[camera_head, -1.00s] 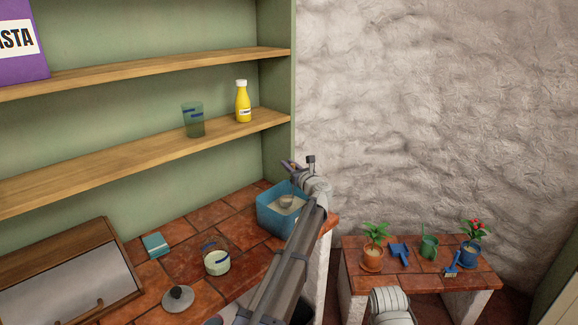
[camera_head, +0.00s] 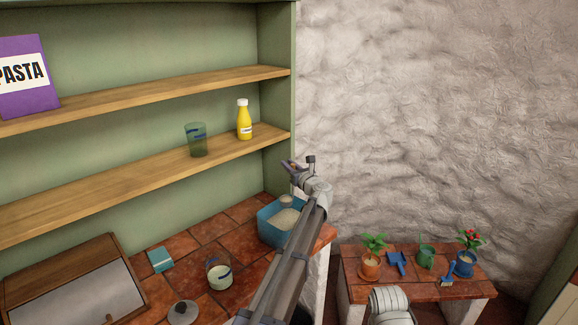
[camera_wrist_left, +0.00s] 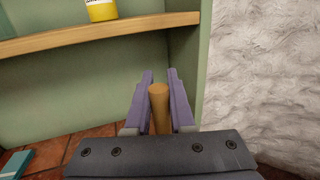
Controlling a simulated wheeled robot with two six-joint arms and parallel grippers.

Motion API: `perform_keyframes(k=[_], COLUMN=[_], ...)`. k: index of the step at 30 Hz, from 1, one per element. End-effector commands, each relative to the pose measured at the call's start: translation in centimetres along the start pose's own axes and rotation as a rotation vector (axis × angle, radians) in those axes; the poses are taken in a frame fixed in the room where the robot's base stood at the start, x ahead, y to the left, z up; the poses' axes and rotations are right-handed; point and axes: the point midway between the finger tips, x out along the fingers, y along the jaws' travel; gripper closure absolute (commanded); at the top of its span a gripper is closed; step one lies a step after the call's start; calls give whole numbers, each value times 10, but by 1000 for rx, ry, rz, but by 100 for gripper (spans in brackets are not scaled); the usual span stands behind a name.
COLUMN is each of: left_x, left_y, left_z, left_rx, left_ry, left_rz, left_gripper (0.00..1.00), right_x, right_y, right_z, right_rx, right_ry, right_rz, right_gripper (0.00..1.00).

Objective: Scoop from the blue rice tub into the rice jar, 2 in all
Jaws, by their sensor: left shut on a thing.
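The blue rice tub (camera_head: 268,231) stands at the counter's right end with pale rice in it. My left gripper (camera_head: 291,167) is above the tub's far side, shut on a wooden handle (camera_wrist_left: 159,108), seen upright between the jaws in the left wrist view. A small pale scoop bowl (camera_head: 286,200) shows below the gripper at the tub's far rim; I cannot tell whether it holds rice. The rice jar (camera_head: 219,274), clear glass with a blue mark and some pale rice inside, stands open left of the tub. My right gripper is not in view.
A round lid (camera_head: 183,313) lies in front of the jar. A teal box (camera_head: 161,260) and a wooden bread box (camera_head: 70,285) are to the left. A shelf above holds a green glass (camera_head: 197,141) and yellow bottle (camera_head: 244,122). A low table (camera_head: 420,288) with plants stands right.

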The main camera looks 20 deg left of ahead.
Motion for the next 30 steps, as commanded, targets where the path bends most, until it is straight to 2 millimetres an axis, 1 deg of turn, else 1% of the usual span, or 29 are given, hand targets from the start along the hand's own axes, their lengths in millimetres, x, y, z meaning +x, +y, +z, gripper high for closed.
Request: perform_keyframes(k=[7, 8, 11, 14, 15, 17, 18, 20, 21, 23, 24, 27, 30], left_x=[0, -1, -4, -11, -15, -23, -30, -40, -47, -59, -67, -87, -103], left_y=[2, 5, 28, 69, 91, 124, 146, 179, 199, 228, 246, 284, 312], left_z=[-1, -1, -4, -8, -10, -13, -15, -18, -20, -23, -25, -29, -32], left_rx=[0, 0, 0, 0, 0, 0, 0, -1, -1, -1, -1, -2, -2], left_ry=[0, 0, 0, 0, 0, 0, 0, 0, 0, 0, 0, 0, 0], left_rz=[0, 1, 3, 6, 6, 7, 7, 7, 6, 6, 5, 5, 3], left_gripper=[100, 100, 100, 100, 100, 100, 100, 100, 100, 100, 100, 100, 100], right_x=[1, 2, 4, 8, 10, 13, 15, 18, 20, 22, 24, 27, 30], right_y=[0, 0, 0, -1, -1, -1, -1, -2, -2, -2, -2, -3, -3], right_z=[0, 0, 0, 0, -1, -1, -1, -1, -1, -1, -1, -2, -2], right_rx=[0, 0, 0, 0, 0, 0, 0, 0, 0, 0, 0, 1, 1], right_ry=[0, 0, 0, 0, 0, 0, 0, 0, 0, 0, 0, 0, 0], right_rz=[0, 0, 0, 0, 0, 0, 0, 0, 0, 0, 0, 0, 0], right_gripper=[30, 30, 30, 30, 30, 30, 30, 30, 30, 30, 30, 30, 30])
